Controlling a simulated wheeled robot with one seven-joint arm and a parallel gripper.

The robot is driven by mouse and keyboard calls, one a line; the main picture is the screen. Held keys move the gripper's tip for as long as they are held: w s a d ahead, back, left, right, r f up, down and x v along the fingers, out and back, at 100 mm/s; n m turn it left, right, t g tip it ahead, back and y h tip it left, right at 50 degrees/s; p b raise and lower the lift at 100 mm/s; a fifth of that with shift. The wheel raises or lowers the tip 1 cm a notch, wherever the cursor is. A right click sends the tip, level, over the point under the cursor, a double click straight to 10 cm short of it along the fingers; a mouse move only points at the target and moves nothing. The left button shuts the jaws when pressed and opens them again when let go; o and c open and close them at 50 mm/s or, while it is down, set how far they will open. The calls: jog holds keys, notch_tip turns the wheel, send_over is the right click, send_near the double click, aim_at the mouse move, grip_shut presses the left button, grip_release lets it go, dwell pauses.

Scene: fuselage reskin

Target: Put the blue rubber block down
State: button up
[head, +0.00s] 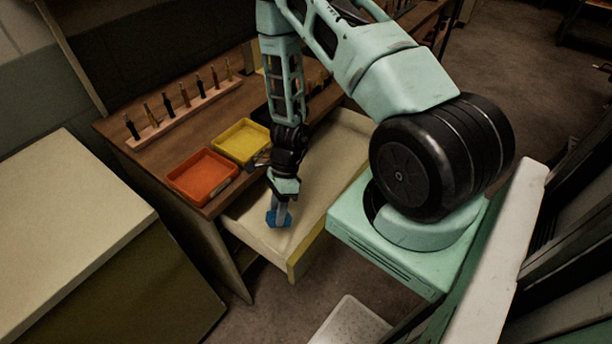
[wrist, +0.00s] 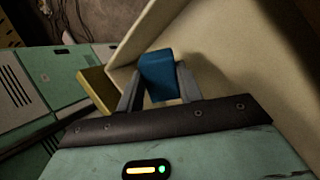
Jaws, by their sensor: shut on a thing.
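The blue rubber block (head: 279,218) is between the fingers of my gripper (head: 282,212), which is shut on it. In the head view the gripper points down into an open, pale drawer (head: 312,206), near its front left part. In the wrist view the block (wrist: 157,74) sits between the two grey fingertips of the gripper (wrist: 158,84), with the drawer's wall and floor behind it. I cannot tell whether the block touches the drawer floor.
An orange tray (head: 203,176) and a yellow tray (head: 241,141) stand on the wooden bench (head: 112,131) behind the drawer. A rack (head: 184,112) of several upright tools is at the bench's back. A pale cabinet (head: 70,215) stands at left. The drawer's right part looks empty.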

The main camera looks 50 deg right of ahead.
jog(key=d+n+h, duration=0.1)
jog(key=d, duration=0.2)
jog(key=d+n+h, duration=0.1)
jog(key=d, duration=0.3)
jog(key=d+f+n+h+b, duration=0.1)
jog(key=d+n, duration=0.1)
jog(key=d, duration=0.1)
jog(key=shift+w+d+f+h, duration=0.1)
jog(key=shift+w+d+h, duration=0.3)
jog(key=w+d+r+n+t+h+b, duration=0.1)
jog(key=w+d+r+n+t+h, duration=0.2)
jog(key=d, duration=0.8)
jog(key=g+y, duration=0.1)
send_over(315, 180)
notch_tip(315, 180, down, 4)
jog(key=shift+f, duration=0.15)
jog(key=shift+a+f, duration=0.1)
jog(key=shift+f, duration=2.2)
jog(key=o, duration=0.9)
